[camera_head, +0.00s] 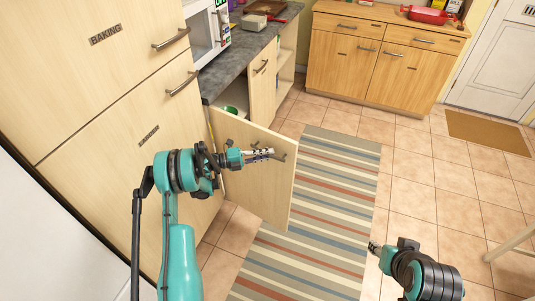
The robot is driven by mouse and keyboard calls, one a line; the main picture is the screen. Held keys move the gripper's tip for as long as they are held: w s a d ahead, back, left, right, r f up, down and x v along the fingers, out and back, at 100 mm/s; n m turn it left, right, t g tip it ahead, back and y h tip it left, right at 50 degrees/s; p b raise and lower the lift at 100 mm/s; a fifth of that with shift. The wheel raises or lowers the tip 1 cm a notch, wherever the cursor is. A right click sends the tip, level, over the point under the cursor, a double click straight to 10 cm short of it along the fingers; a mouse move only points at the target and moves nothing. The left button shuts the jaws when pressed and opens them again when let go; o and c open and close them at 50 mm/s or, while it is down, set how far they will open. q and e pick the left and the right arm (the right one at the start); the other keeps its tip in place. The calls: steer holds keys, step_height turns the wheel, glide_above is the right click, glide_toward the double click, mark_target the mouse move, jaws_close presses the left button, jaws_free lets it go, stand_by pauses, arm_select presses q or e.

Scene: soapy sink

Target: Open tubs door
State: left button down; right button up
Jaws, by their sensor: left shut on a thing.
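A light wood cabinet door (254,194) below the grey counter stands swung out over the floor, with part of the cabinet's inside showing behind it. I cannot read a label on it, as my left arm covers part of its face. My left gripper (264,155) is at the door's upper outer part, shut on the door handle (282,157). My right gripper (374,247) is low on the right over the floor, away from the door. Its fingers are too small to tell whether they are open.
A green item (230,110) shows inside the open cabinet. A striped rug (330,190) lies below the door on the tiled floor (430,210). Tall cabinets (90,90) stand close on the left. A wooden sideboard (340,65) stands at the back. The floor on the right is mostly clear.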

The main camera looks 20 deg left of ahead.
arm_select(q)
steer(key=c, duration=1.5)
jaws_free()
steer(key=shift+c, duration=0.2)
steer(key=shift+a, duration=0.1)
steer(key=v, duration=0.7)
steer(key=shift+a, duration=0.15)
steer(key=shift+s, duration=0.1)
